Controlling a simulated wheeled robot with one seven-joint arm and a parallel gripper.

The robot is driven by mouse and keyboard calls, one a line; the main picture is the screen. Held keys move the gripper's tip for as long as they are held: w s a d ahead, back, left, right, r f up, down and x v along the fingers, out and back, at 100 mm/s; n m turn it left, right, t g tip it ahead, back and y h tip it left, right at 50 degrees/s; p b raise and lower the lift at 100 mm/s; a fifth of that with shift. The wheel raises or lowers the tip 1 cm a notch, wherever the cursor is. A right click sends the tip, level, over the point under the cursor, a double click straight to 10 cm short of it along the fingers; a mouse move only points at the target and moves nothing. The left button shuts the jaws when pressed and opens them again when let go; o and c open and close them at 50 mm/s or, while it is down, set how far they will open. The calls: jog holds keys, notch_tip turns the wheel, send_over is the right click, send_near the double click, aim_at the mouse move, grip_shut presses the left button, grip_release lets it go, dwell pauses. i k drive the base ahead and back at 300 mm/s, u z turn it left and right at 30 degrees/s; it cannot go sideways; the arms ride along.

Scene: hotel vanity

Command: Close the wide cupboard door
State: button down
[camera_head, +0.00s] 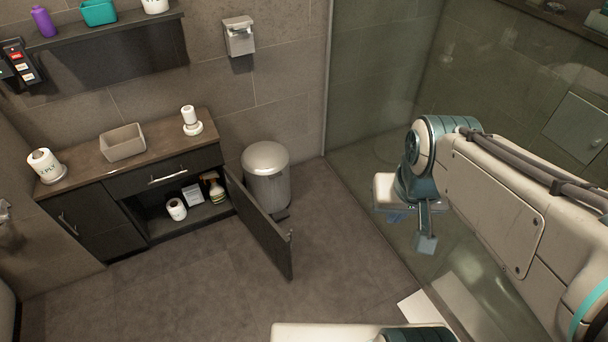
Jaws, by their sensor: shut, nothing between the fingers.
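The wide cupboard door (262,229) is dark and stands wide open. It is hinged at the cabinet's right side and swings out over the floor toward the front right. The open cupboard (153,230) shows a toilet roll, a small white box and a spray bottle inside. My gripper (426,243) hangs at the right of the view, well to the right of the door and apart from it. It points down and is shut, with nothing visible in it. The door's outer face is mostly hidden from this view.
A grey pedal bin (266,173) stands just behind the open door, near the wall. A glass partition (380,80) is behind my arm on the right. A narrower cupboard door (88,222) is closed at the left. The floor in front of the cabinet is clear.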

aim_at(276, 244)
jog(key=u, duration=0.25)
jog(key=i, duration=0.9)
jog(key=u, duration=0.65)
